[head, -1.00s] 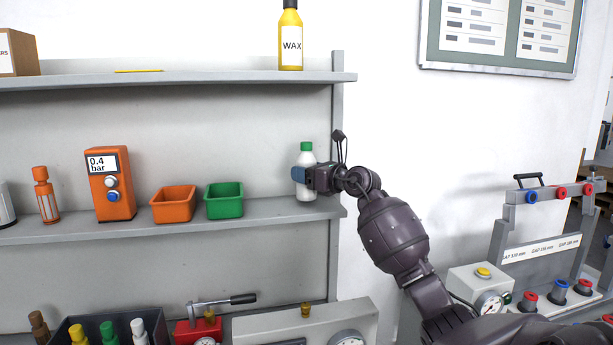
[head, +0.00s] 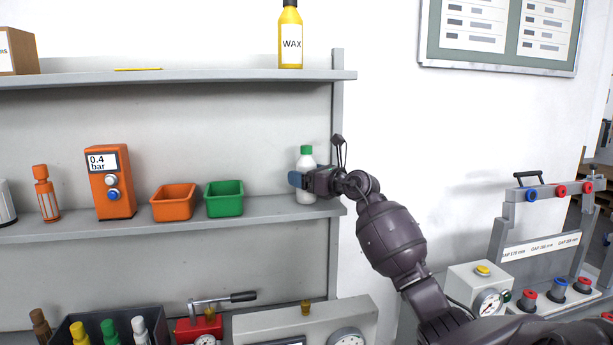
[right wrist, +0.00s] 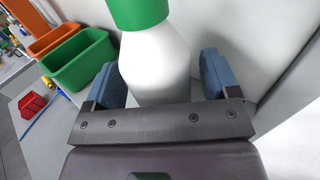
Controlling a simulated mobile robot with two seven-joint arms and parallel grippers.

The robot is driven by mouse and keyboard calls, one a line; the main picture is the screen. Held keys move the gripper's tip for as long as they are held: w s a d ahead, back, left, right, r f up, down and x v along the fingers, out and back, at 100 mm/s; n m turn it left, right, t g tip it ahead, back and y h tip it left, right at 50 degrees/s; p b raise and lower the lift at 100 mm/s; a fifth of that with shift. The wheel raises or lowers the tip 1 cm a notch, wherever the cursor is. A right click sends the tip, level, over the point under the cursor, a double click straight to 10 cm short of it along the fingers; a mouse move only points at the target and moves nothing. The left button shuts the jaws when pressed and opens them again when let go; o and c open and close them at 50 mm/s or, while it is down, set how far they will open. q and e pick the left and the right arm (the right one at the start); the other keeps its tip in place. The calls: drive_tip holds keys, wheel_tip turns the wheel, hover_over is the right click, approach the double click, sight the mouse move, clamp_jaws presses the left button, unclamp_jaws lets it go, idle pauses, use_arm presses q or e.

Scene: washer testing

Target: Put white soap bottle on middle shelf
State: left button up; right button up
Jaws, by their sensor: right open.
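The white soap bottle (head: 306,158) with a green cap stands upright on the middle shelf (head: 270,209), at its right end. My right gripper (head: 298,180) is at the bottle in the head view and hides part of its body. In the right wrist view the bottle (right wrist: 155,60) is between the two blue fingers of the gripper (right wrist: 158,82). The fingers are open, with a visible gap on the right side of the bottle. The bottle's base is hidden in the wrist view. My left gripper is not in view.
A green bin (head: 224,199), an orange bin (head: 173,203) and an orange pressure gauge box (head: 110,182) stand left of the bottle. The shelf's upright post (head: 337,115) is close on the right. A yellow wax bottle (head: 290,35) stands on the top shelf above.

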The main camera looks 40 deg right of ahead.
drive_tip(key=shift+r, duration=0.2)
drive_tip(key=shift+s+f, duration=0.1)
drive_tip(key=shift+s, duration=0.2)
drive_tip(key=s+d+b, duration=0.1)
drive_tip(key=s, duration=1)
drive_tip(key=shift+s+b, duration=0.15)
drive_tip(key=shift+b, duration=0.25)
drive_tip(key=shift+d, duration=0.1)
